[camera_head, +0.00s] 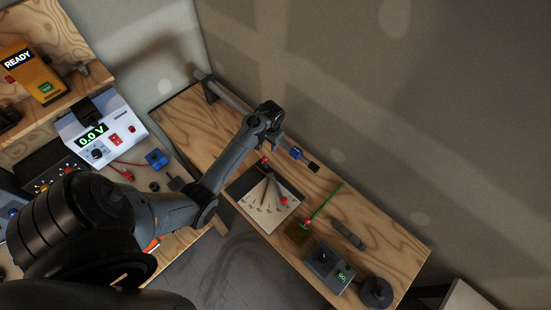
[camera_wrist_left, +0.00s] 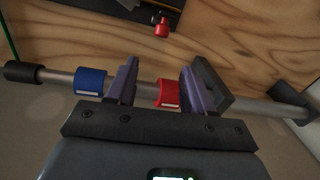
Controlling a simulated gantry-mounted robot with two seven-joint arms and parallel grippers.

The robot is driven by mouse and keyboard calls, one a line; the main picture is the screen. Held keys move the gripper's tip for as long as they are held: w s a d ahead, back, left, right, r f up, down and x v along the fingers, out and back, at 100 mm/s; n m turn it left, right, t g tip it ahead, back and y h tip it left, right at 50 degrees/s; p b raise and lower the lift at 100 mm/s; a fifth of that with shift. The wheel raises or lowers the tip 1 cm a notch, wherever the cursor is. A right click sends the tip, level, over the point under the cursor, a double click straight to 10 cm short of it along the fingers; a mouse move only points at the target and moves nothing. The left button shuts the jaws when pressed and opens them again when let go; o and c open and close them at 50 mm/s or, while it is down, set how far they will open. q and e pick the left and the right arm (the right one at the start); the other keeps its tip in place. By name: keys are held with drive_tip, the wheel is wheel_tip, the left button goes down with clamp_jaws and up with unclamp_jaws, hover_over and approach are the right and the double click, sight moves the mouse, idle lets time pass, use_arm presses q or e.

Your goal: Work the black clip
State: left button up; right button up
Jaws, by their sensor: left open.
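A black sleeve-like piece (camera_wrist_left: 22,72) sits at the left end of a grey rail (camera_wrist_left: 55,76) in the left wrist view. It also shows in the head view (camera_head: 313,166). I cannot tell whether it is the black clip or an end cap. A blue clip (camera_wrist_left: 90,81) is beside it on the rail, also in the head view (camera_head: 296,153). My left gripper (camera_wrist_left: 159,68) is open, its purple-padded fingers on either side of a red clip (camera_wrist_left: 168,93). I cannot tell if they touch it. In the head view my left gripper (camera_head: 268,118) covers part of the rail.
The rail runs along the wall edge of a wooden bench (camera_head: 385,240). A power supply (camera_head: 105,125) stands at left.

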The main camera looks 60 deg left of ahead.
sight(264, 158)
use_arm(q)
drive_tip(key=f, duration=0.4)
drive_tip(key=s+f, duration=0.1)
drive_tip(key=f, duration=0.2)
drive_tip(key=a+f, duration=0.1)
drive_tip(key=f, duration=0.3)
drive_tip(key=shift+s+f+b, duration=0.3)
drive_tip(key=shift+b, duration=0.1)
